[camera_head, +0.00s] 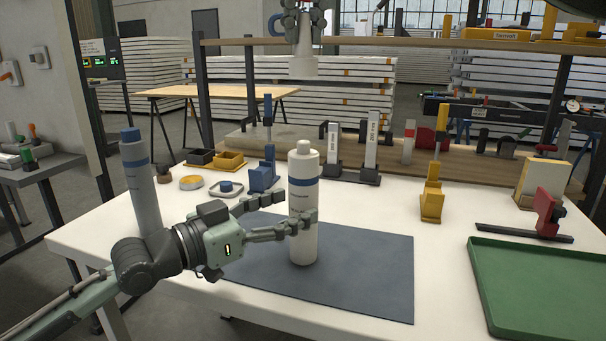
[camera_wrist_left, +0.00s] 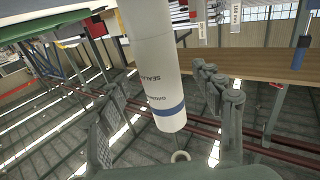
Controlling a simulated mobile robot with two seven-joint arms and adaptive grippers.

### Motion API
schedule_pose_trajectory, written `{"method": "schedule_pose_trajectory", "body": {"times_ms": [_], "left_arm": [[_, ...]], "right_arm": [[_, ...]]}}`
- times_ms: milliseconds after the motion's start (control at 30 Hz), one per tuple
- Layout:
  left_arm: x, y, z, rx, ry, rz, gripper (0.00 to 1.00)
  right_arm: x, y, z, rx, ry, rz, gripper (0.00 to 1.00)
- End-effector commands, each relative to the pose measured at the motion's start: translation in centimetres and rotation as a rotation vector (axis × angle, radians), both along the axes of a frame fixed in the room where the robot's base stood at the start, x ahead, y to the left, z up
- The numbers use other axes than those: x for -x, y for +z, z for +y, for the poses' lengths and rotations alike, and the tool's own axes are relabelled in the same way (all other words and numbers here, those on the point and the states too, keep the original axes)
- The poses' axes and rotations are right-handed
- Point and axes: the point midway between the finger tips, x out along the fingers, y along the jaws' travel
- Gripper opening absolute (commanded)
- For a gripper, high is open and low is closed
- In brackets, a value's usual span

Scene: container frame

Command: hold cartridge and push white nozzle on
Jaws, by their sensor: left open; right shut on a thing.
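The white cartridge (camera_head: 304,168) with a blue band stands upright on the dark mat (camera_head: 365,270). My left gripper (camera_head: 298,207) is at its middle, with one finger across its front and the other reaching behind it from the left. In the left wrist view the cartridge (camera_wrist_left: 153,60) appears upside down between the open fingers (camera_wrist_left: 160,82), with gaps on both sides. My right gripper (camera_head: 303,30) is shut on the white nozzle (camera_head: 303,66), which hangs wide end down, well above the cartridge top and apart from it.
A green tray (camera_head: 480,290) lies at the right. A wooden shelf beam (camera_head: 400,44) crosses behind the nozzle. The mat right of the cartridge is clear.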

Motion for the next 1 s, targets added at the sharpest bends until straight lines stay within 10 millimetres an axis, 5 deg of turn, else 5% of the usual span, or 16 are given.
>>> {"method": "schedule_pose_trajectory", "body": {"times_ms": [300, 633, 1000], "left_arm": [[-2.1, 0.1, -2.7, 0.001, -0.001, -0.001, 0.66], [-2.2, 0.0, -2.8, -0.001, 0.0, 0.0, 0.65], [-2.2, 0.0, -2.8, -0.001, 0.0, 0.0, 0.19]], "right_arm": [[0.0, 0.0, 0.0, 0.0, 0.0, 0.0, 0.01], [0.0, 0.0, 0.0, 0.0, 0.0, 0.0, 0.01], [0.0, 0.0, 0.0, 0.0, 0.0, 0.0, 0.01]]}}
